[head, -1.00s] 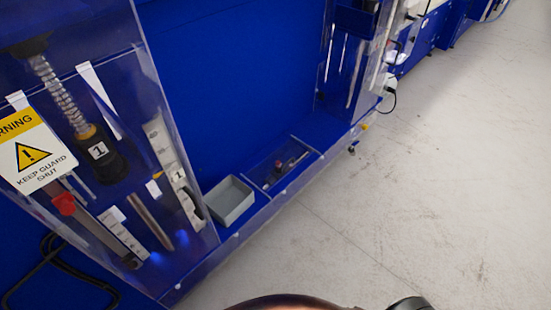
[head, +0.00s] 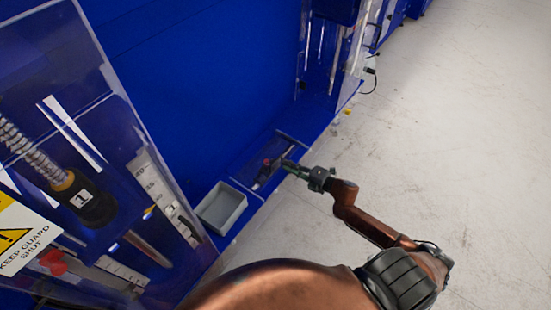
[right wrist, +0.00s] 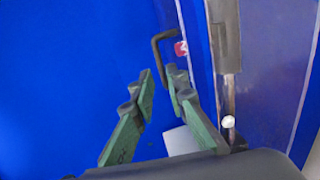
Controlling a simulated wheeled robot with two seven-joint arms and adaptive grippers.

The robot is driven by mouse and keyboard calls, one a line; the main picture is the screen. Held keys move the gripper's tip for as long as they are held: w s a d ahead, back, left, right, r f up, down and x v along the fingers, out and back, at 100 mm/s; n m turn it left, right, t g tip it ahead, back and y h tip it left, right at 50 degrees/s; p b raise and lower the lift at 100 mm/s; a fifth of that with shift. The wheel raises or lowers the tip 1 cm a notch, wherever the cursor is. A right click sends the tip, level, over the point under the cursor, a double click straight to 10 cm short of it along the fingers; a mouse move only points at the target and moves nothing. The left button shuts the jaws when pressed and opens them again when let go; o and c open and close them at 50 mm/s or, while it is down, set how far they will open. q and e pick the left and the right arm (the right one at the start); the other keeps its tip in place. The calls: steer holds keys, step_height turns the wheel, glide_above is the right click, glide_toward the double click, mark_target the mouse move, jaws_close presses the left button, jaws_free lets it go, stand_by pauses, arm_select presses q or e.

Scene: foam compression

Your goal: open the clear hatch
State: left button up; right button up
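A clear panel (head: 250,165), which looks like the hatch, lies over a shallow blue compartment at the foot of the blue cabinet. A red-and-dark item shows at this compartment, partly behind my gripper. My right gripper (head: 288,165) reaches in from the right, its fingers over the compartment's right side. In the right wrist view its green fingers (right wrist: 148,105) stand apart with nothing between them. A dark bent handle-like bar (right wrist: 162,55) and a small red-and-white piece (right wrist: 181,48) lie just beyond the fingertips. I cannot tell whether anything touches. My left gripper is not in view.
A grey open bin (head: 222,208) stands left of the compartment. A large clear guard (head: 120,130) with a warning sign (head: 25,235) and test parts stands at the left. A grey bar (right wrist: 224,35) runs beside my fingers. The floor (head: 450,150) at right is clear.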

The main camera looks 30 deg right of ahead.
mark_target(276, 161)
steer(key=x, duration=0.6)
steer(key=shift+f, duration=0.1)
steer(key=shift+w+a, duration=0.1)
steer(key=shift+w, duration=0.1)
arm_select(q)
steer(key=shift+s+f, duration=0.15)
arm_select(e)
steer(key=shift+c, duration=0.5)
jaws_close()
